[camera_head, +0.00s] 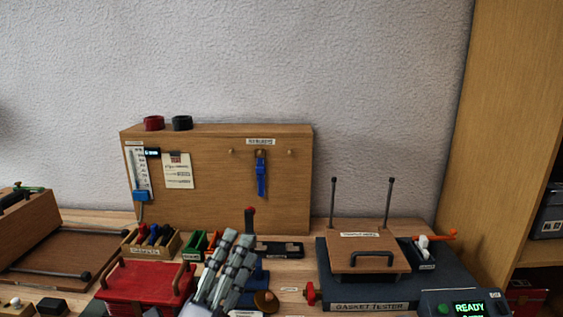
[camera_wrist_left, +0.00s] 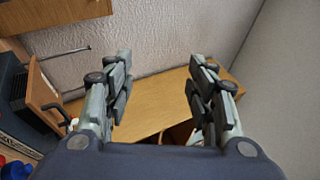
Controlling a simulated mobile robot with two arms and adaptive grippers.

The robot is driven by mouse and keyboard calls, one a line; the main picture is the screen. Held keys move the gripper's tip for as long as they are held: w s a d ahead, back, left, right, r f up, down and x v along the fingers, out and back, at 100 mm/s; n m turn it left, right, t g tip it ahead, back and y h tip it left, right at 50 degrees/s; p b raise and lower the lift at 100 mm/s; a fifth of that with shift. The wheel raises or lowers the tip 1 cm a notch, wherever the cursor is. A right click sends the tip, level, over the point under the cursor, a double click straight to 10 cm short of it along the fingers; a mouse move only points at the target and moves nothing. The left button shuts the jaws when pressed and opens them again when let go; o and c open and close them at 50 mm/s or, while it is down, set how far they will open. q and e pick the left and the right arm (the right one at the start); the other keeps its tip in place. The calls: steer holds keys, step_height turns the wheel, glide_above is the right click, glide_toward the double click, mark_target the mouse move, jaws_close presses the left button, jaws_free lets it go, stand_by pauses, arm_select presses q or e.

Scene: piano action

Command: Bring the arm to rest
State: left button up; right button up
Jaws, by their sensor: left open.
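My left gripper (camera_head: 236,250) shows at the bottom middle of the head view, its fingers pointing up over the bench. In the left wrist view my left gripper (camera_wrist_left: 160,78) has its two fingers wide apart with nothing between them. Behind the fingers there lies a bare stretch of wooden surface (camera_wrist_left: 155,115). In the head view the gripper hides part of the bench between the red box (camera_head: 145,287) and the gasket tester (camera_head: 365,305). Whether it touches anything there I cannot tell. My right gripper is in neither view.
A wooden pegboard panel (camera_head: 220,205) stands at the back with a blue tool (camera_head: 261,175) hanging on it. A tool rack (camera_head: 151,243) stands left of the gripper. A display box reading READY (camera_head: 466,308) is at front right. A tall wooden shelf (camera_head: 500,130) bounds the right.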

arm_select(q)
steer(key=s+a+f+n+g+y, duration=0.2)
steer(key=a+f+n+g+y, duration=0.15)
steer(key=f+n, duration=0.4)
steer(key=s+a+f+n+g+y, duration=0.25)
steer(key=a+f+n, duration=0.2)
steer(key=f, duration=0.55)
steer(key=s+a+f+n+g+y, duration=0.2)
steer(key=a+f+n+g+y, duration=0.25)
steer(key=f, duration=0.45)
steer(key=s+f+n+g+h, duration=0.1)
steer(key=s+f+n+g, duration=0.3)
steer(key=s, duration=0.5)
steer(key=s+f+n+g+h, duration=0.15)
steer(key=s+f+g, duration=0.25)
steer(key=s+f, duration=0.4)
step_height(320, 180, down, 25)
steer(key=s, duration=0.3)
steer(key=s+a+f+g, duration=0.1)
steer(key=s+f, duration=0.7)
steer(key=s+a+f+g+y, duration=0.1)
steer(key=s+a+f, duration=0.1)
steer(key=s+f, duration=0.6)
steer(key=shift+s+a, duration=0.15)
steer(key=shift+a, duration=0.1)
